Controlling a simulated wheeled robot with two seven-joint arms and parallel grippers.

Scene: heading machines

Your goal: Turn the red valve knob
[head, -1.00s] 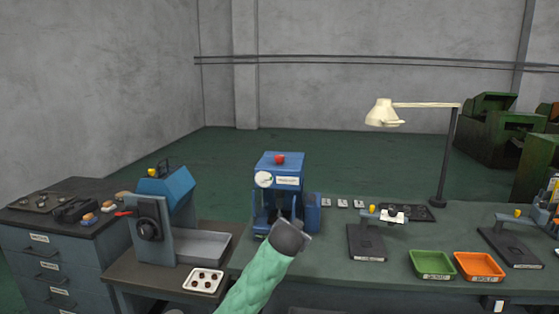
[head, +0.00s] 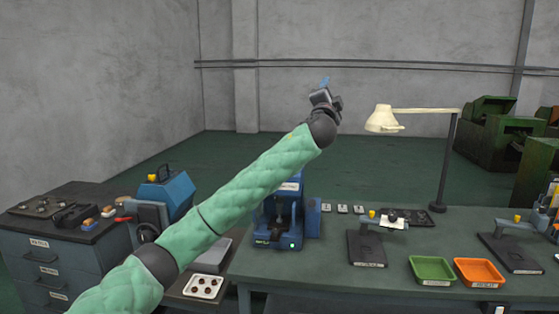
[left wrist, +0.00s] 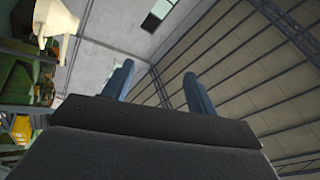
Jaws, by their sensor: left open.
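The blue machine (head: 279,230) stands on the long workbench, and its lower part shows in the head view. Its top, where the red knob sat, is hidden behind my green left arm, so the knob is not visible. My left gripper (head: 325,83) is raised high above and beyond the machine, against the grey wall, and points upward. In the left wrist view its two blue fingers (left wrist: 160,86) are spread with nothing between them, facing the ceiling. My right gripper is not in view.
A cream desk lamp (head: 384,118) stands right of my raised gripper. A green tray (head: 433,281) and an orange tray (head: 480,283) lie on the workbench (head: 330,268). Another blue-topped machine (head: 170,191) stands left, partly behind my arm. Open floor lies beyond.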

